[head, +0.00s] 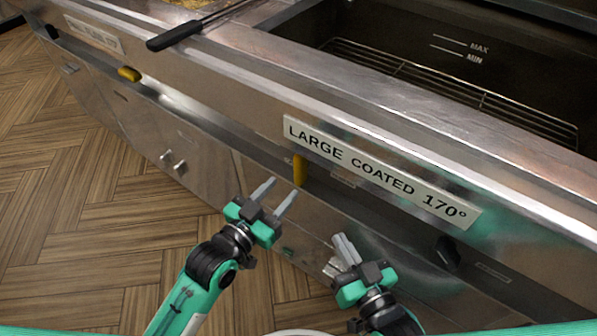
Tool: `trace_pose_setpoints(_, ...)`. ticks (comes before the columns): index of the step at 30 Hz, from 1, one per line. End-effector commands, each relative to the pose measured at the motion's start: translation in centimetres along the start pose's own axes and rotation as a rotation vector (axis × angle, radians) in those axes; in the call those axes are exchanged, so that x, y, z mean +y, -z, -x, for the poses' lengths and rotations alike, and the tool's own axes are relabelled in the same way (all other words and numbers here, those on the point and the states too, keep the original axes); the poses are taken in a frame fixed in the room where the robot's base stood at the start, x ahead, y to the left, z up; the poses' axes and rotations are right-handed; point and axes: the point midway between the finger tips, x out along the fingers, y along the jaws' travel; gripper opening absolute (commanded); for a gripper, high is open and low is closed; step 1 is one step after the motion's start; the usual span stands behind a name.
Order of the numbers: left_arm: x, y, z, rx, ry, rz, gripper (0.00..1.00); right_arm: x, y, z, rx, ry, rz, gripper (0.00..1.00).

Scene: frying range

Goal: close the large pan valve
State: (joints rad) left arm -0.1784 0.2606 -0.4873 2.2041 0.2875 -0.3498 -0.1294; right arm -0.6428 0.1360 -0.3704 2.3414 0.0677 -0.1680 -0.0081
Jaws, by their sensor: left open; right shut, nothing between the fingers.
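The large pan valve shows as a yellow handle (300,171) on the range front, just below the left part of the "LARGE COATED 170°" label (380,172). The handle hangs straight down. My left gripper (276,193) is open, with its two fingers pointing up toward the handle. Its fingertips are just left of and below the handle in the picture; whether they touch it I cannot tell. My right gripper (341,240) is shut and empty, lower and to the right of the handle, in front of the steel front panel.
Another yellow handle (129,74) lies roughly level along the front, further left. A black knob (448,252) is at the right. The large pan (480,60) holds a wire rack. A black-handled tool (175,36) lies across the top edge. Wooden floor (70,220) is open at left.

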Motion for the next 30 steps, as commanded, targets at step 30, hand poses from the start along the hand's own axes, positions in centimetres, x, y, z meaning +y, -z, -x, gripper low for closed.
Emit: trace_pose_setpoints(30,0.0,-0.1,-7.5,0.000,0.000,0.000,0.06,1.1,5.7,-0.8,0.289,-0.007,0.042,0.00)
